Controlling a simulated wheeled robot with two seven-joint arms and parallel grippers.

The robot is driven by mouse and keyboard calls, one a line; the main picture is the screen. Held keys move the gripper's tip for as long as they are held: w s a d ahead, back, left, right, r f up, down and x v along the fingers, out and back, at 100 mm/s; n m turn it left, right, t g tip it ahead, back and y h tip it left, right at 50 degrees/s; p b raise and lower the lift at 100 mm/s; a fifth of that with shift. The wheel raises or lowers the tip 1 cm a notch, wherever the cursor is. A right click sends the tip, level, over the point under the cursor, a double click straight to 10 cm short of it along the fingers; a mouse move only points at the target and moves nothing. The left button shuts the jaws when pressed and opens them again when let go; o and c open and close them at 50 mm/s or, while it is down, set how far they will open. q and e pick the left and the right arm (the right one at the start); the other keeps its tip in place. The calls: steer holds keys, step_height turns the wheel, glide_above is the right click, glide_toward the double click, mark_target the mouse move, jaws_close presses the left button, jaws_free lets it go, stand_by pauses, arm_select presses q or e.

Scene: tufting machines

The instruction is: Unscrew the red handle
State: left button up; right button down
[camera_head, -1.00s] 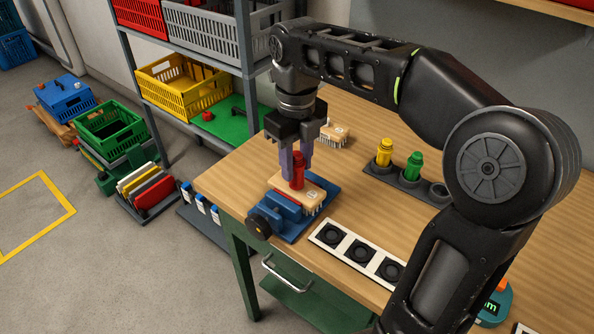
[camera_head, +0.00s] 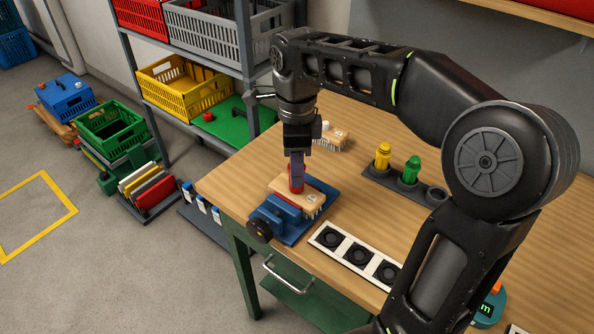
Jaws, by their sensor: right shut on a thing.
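The red handle (camera_head: 292,185) stands upright on a light wooden brush block (camera_head: 316,189). The block sits in a blue vise (camera_head: 279,209) with a black knob, near the left corner of the workbench. My right gripper (camera_head: 297,180) points straight down over the handle and is shut on its upper part. The fingers hide much of the handle. My left gripper is not in view.
A yellow handle (camera_head: 383,157) and a green handle (camera_head: 411,171) stand in a dark holder with an empty round slot. A white strip (camera_head: 357,253) with black square sockets lies in front. Another brush (camera_head: 334,136) lies behind the gripper. Crates fill the shelf at left.

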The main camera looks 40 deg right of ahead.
steer(key=n+p, duration=0.1)
steer(key=n, duration=0.4)
steer(key=shift+r+n, duration=0.15)
steer(key=shift+n, duration=0.95)
steer(key=c, duration=1.2)
jaws_free()
steer(key=shift+o, duration=0.2)
